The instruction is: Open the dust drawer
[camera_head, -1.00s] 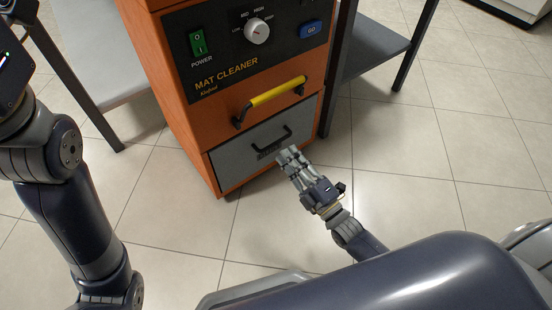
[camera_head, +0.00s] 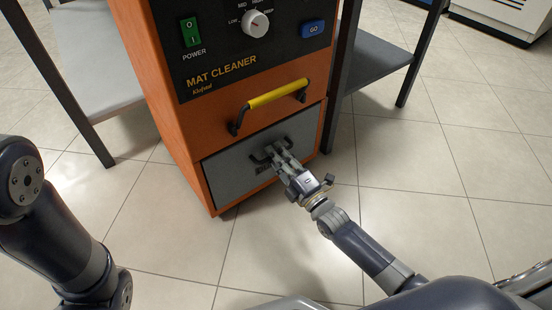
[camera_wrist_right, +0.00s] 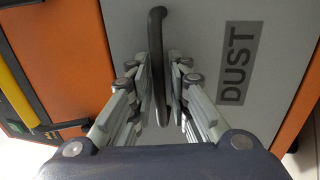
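The dust drawer (camera_head: 228,172) is a grey front panel low on the orange mat cleaner, and it looks closed. Its black handle (camera_head: 270,148) sits in the upper part of the panel. In the right wrist view the handle (camera_wrist_right: 157,60) runs between the two fingers of my right gripper (camera_wrist_right: 160,75). The fingers are partly open, with narrow gaps visible beside the bar. In the head view my right gripper (camera_head: 284,160) reaches the handle from the lower right and covers part of it. My left gripper is not in view.
A yellow bar handle (camera_head: 272,97) is just above the drawer. A dark control panel (camera_head: 245,40) with a knob and buttons is higher up. Dark-legged grey shelves (camera_head: 98,60) stand on both sides of the machine. The tiled floor in front is clear.

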